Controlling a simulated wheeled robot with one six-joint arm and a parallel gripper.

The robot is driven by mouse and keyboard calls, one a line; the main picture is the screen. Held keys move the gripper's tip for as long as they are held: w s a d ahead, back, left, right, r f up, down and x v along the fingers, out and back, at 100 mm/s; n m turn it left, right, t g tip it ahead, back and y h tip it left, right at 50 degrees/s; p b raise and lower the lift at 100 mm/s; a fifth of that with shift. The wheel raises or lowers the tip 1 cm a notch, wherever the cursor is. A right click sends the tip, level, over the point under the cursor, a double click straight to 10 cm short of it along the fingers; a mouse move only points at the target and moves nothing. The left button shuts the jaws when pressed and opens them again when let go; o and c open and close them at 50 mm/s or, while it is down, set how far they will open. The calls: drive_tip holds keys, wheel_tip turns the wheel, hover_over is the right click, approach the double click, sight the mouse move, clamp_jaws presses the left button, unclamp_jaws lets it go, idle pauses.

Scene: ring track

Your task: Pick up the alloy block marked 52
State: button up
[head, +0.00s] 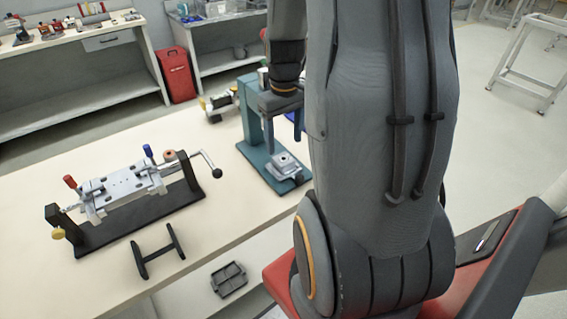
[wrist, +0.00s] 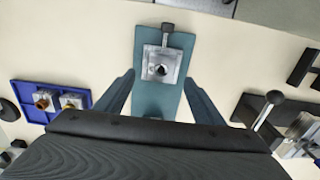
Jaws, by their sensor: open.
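A silver metal block (wrist: 161,64) with a dark round hole in its top sits on the teal base (wrist: 150,104) of a bench fixture. In the head view the block (head: 285,163) is on the same teal stand. No number is readable on it. My gripper (wrist: 159,82) is open and empty, with one finger on each side of the teal base in the wrist view. In the head view my gripper (head: 283,128) hangs above the block, apart from it. Two more metal blocks, one with a copper-coloured part (wrist: 43,99) and one with a yellow part (wrist: 71,101), sit in a blue tray (wrist: 50,116).
A black-based fixture (head: 125,192) with a crank handle stands on the cream bench to the left. A small black H-shaped stand (head: 158,252) is in front of it. A dark tray (head: 229,280) lies lower down. The teal column (head: 252,108) rises beside my gripper.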

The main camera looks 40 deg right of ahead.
sight(284, 158)
drive_tip(key=shift+a+f+p, duration=0.15)
drive_tip(key=shift+f+p, duration=0.7)
drive_tip(key=shift+f, duration=2.3)
clamp_jaws()
drive_tip(key=shift+r, duration=0.15)
